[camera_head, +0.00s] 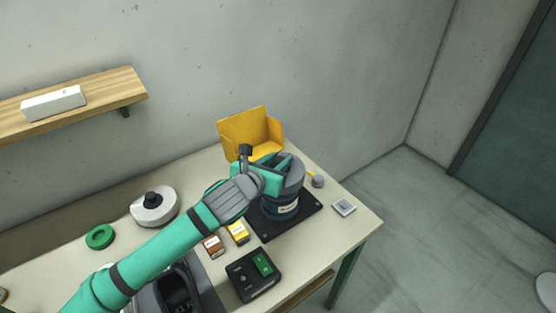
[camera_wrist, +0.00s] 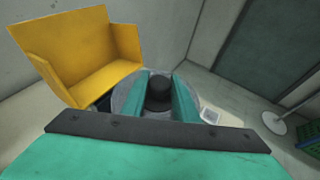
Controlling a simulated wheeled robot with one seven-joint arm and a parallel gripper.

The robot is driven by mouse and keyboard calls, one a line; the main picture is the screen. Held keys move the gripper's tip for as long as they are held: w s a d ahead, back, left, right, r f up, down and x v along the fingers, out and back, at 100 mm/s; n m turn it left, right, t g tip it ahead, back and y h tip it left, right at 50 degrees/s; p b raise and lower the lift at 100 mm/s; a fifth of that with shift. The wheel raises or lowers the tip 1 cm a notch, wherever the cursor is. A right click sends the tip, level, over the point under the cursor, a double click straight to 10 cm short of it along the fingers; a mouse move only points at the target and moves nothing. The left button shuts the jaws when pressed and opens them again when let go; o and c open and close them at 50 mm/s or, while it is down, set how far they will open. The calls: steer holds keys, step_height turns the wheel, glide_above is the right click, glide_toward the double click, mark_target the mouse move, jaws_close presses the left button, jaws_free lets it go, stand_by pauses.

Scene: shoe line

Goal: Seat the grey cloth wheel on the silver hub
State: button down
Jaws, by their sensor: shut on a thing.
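The grey cloth wheel (camera_head: 293,174) is a thick grey disc with a dark knob at its centre, in my gripper above the dark blue machine body (camera_head: 280,206). In the wrist view the grey disc (camera_wrist: 130,97) shows around the dark knob (camera_wrist: 158,88). My gripper (camera_head: 279,163) has its green fingers on both sides of that knob and is shut on it. The silver hub is hidden beneath the wheel. I cannot tell whether the wheel rests on it or hangs just above.
A yellow guard (camera_head: 250,132) stands close behind the machine, which is on a black plate (camera_head: 308,215). A white wheel with a dark knob (camera_head: 146,213), a green ring (camera_head: 100,237), small boxes (camera_head: 238,231) and a black switch box (camera_head: 250,280) lie on the table.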

steer(key=c, duration=1.7)
jaws_free()
steer(key=shift+o, duration=0.2)
steer(key=shift+s, duration=0.1)
steer(key=v, duration=1)
steer(key=shift+s+a, duration=0.2)
steer(key=shift+s, duration=0.15)
